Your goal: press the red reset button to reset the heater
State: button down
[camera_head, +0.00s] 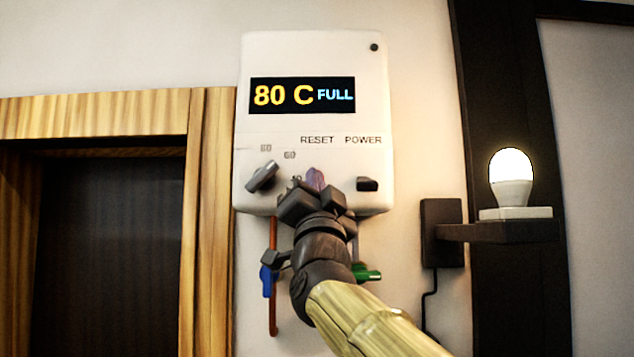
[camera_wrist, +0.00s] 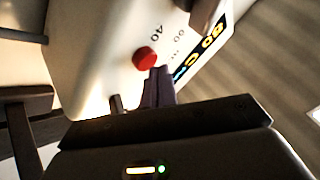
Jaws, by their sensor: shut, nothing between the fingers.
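The white heater (camera_head: 315,60) hangs on the wall, and its display (camera_head: 302,95) reads "80 C FULL". My gripper (camera_head: 315,180) is shut and empty, in front of the heater's lower panel below the RESET label. In the head view it hides the reset button. In the wrist view the round red reset button (camera_wrist: 145,57) shows just beyond the shut fingers (camera_wrist: 158,78), slightly left of their tips. I cannot tell whether the tips touch it. The grey dial knob (camera_head: 262,176) is to the left, and the dark power switch (camera_head: 367,184) to the right.
Below the heater are a copper pipe (camera_head: 273,310), a blue valve handle (camera_head: 266,281) and a green valve handle (camera_head: 368,274). A lit bulb (camera_head: 512,172) stands on a dark wall bracket (camera_head: 485,232) to the right. A wooden frame (camera_head: 205,240) is to the left.

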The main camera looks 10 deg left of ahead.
jog(key=shift+s, duration=0.35)
jog(key=s+b, duration=0.1)
jog(key=s, duration=0.1)
jog(key=s+d+b, duration=0.1)
jog(key=s, duration=0.2)
jog(key=shift+d, duration=0.15)
dwell(0.3)
jog(key=shift+w, duration=0.1)
dwell(0.5)
